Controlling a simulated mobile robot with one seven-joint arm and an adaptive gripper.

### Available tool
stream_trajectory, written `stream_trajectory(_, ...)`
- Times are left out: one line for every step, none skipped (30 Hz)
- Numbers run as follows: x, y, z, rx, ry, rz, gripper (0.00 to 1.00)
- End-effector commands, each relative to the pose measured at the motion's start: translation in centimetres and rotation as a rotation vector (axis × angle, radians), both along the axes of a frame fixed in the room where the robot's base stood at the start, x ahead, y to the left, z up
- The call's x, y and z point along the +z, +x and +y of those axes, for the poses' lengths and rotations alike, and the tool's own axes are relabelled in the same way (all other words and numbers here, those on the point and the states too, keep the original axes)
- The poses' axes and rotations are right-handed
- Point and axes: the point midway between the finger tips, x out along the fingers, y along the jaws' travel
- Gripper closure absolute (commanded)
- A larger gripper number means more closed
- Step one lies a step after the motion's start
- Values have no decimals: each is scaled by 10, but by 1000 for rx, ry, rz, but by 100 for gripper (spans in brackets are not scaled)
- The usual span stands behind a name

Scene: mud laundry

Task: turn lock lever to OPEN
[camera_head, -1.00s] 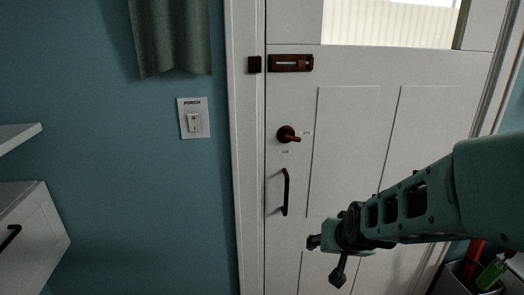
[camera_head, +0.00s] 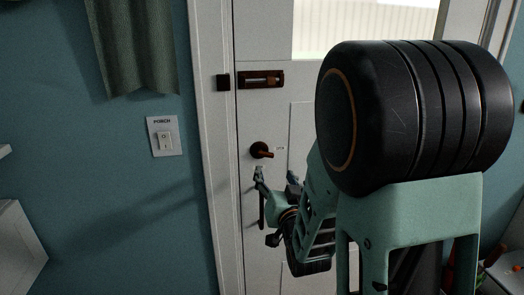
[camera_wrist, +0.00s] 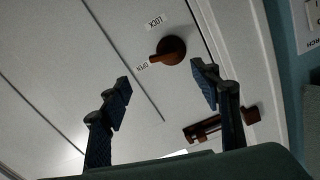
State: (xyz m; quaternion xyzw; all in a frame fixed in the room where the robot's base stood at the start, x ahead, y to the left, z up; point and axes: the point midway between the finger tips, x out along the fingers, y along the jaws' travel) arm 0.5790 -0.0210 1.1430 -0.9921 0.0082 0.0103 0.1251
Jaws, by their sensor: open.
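The dark brown lock lever (camera_head: 262,150) is on the white door, below the slide bolt. It also shows in the wrist view (camera_wrist: 170,50), its handle pointing toward the OPEN label (camera_wrist: 142,65). The LOCK label (camera_wrist: 155,22) is above the lever in that view. My gripper (camera_head: 274,174) is just below the lever in the head view, fingers raised toward it. In the wrist view my gripper (camera_wrist: 164,84) has its fingers wide apart and empty; the lever shows beyond the tips, between them. I see no contact.
A brown slide bolt (camera_head: 261,79) sits above the lever, with its keeper on the frame. A dark pull handle (camera_head: 262,210) is below, partly behind my gripper. A PORCH switch (camera_head: 165,136) and a green curtain (camera_head: 134,45) are on the blue wall left.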

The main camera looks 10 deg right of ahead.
Motion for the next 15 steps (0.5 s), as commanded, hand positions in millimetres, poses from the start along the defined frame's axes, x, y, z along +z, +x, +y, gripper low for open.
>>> stream_trajectory(3, 0, 1, 4, 6, -12, 43)
stream_trajectory(4, 1, 2, 6, 8, -17, 43)
stream_trajectory(5, 2, 2, 7, 10, -22, 43)
stream_trajectory(6, 4, 3, 7, 10, -24, 43)
stream_trajectory(6, 7, 3, 7, 10, -24, 43)
stream_trajectory(6, 10, 3, 7, 10, -23, 43)
stream_trajectory(6, 14, 3, 7, 9, -23, 43)
stream_trajectory(6, 18, 3, 7, 9, -23, 43)
stream_trajectory(6, 24, 3, 8, 8, -22, 43)
stream_trajectory(6, 29, 3, 7, 8, -23, 43)
stream_trajectory(6, 35, 3, 7, 8, -23, 43)
stream_trajectory(7, 43, 3, 7, 8, -23, 43)
stream_trajectory(7, 48, 3, 7, 8, -23, 43)
stream_trajectory(6, 54, 3, 8, 8, -22, 43)
stream_trajectory(7, 61, 3, 8, 9, -22, 43)
